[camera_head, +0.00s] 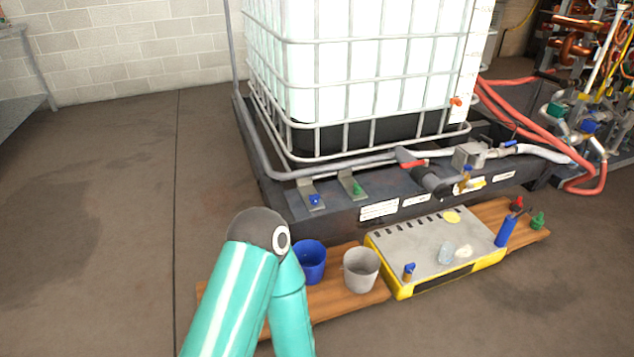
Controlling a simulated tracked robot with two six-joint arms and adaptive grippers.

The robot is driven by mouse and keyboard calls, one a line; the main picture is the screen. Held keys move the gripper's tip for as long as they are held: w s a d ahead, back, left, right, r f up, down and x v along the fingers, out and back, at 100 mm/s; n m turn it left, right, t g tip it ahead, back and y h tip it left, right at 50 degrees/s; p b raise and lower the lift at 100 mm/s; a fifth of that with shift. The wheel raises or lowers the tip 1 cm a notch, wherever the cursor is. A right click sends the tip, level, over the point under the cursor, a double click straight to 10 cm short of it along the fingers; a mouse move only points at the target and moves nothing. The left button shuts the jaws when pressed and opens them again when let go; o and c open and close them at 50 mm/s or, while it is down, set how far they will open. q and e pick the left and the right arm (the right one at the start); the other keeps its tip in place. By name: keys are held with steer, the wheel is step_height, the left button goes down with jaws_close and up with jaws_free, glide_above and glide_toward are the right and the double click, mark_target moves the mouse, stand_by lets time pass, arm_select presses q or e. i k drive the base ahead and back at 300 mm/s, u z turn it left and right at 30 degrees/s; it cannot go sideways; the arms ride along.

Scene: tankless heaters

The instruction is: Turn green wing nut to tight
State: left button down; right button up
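A small green wing nut (358,187) sits on a grey metal bracket (351,183) at the front edge of the black base under the white tank. It is too small to tell how tight it is. Another small green handle-like part (537,220) stands at the right end of the wooden board, beside a red one (516,203). A teal arm of mine with a dark elbow joint rises from the bottom, left of centre. Neither of my grippers shows in this view.
A blue wing nut (315,200) sits on a bracket to the left. A blue cup (309,262), a grey cup (361,269) and a yellow-edged grey case (436,252) stand in front of the base. Red hoses (520,125) run at right. The left floor is clear.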

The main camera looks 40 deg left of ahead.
mark_target(357, 190)
steer(key=u, duration=0.05)
steer(key=i, duration=1)
steer(key=u, duration=0.1)
